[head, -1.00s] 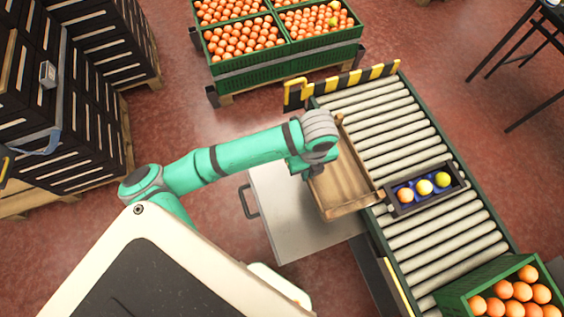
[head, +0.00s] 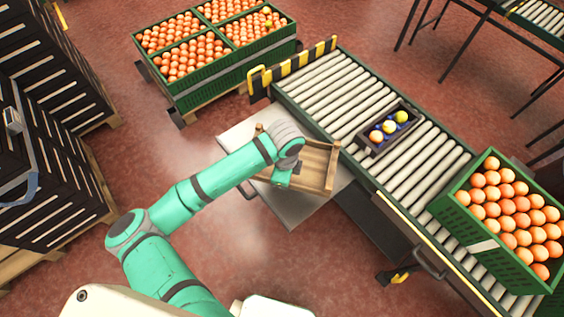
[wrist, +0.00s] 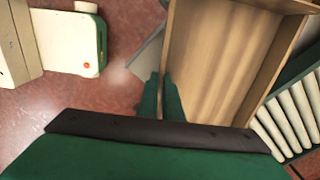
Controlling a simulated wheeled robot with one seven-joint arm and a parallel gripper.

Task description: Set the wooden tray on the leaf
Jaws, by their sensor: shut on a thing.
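The wooden tray (head: 318,160) is a shallow, open, light-brown box. In the head view it is over the pale grey leaf (head: 302,208) at the conveyor's side. I cannot tell whether it touches the leaf or hangs just above it. My gripper (head: 282,180) is at the tray's near left side, shut on its wall. In the wrist view the green fingers (wrist: 160,98) are at the wall of the tray (wrist: 215,60), whose inside looks empty. The tray and my arm hide much of the leaf.
The roller conveyor (head: 335,95) runs along the tray's right side. On it are a small dark box (head: 361,140) with three fruits and a green crate (head: 480,235) of oranges. Green crates (head: 215,82) of oranges stand behind. Black stacked crates (head: 50,150) are at the left.

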